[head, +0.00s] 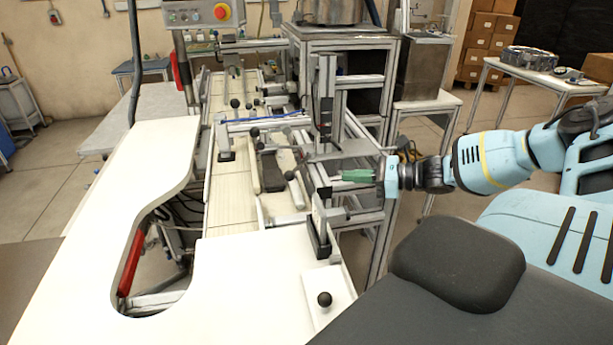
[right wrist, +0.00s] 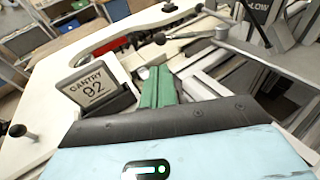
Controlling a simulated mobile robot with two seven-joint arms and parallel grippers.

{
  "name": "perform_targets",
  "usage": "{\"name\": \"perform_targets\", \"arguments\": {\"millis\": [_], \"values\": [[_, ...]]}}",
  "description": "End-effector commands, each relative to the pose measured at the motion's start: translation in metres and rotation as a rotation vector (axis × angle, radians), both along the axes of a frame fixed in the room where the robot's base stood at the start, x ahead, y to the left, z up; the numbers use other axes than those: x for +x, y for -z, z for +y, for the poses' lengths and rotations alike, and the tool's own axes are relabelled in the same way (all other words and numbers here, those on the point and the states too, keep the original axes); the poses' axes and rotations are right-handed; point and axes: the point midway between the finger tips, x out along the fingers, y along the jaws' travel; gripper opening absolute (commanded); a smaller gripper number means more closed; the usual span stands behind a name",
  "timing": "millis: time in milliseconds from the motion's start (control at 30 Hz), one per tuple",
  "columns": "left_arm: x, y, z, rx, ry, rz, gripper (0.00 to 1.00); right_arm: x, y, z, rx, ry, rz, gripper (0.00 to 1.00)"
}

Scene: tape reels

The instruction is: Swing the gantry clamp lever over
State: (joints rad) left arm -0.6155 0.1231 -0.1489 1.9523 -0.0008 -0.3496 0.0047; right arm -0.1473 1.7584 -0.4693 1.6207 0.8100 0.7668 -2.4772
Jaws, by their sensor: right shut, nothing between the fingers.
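My right gripper (head: 345,177) comes in from the right in the head view, with its green fingers shut and empty. The closed fingers (right wrist: 158,88) also show in the right wrist view. Beside them stands a grey sign reading "GANTRY 92" (right wrist: 90,86). Beyond the fingertips is a lever with a black knob (right wrist: 160,38) and a pale rod, apart from the fingers. In the head view a black-knobbed lever (head: 290,175) lies left of my gripper. I cannot tell for sure which lever is the gantry clamp's. My left gripper is not in view.
A white worktop (head: 230,275) with a curved cutout fills the front left. A black knob (head: 324,299) stands on its white corner plate. A grey bracket (head: 322,222) and metal frame rails sit close to my gripper. A control box with a red button (head: 221,11) is at the back.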

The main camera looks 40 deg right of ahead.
Motion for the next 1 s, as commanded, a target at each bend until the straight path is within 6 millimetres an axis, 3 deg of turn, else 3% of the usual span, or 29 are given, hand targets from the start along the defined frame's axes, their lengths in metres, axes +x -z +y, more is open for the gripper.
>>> {"name": "perform_targets", "arguments": {"millis": [633, 1000], "values": [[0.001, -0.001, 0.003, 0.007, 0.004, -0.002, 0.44, 0.027, 0.005, 0.016, 0.002, 0.005, -0.005, 0.00], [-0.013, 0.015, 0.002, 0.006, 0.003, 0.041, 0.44, 0.046, 0.012, 0.028, 0.001, 0.005, -0.001, 0.00]]}}
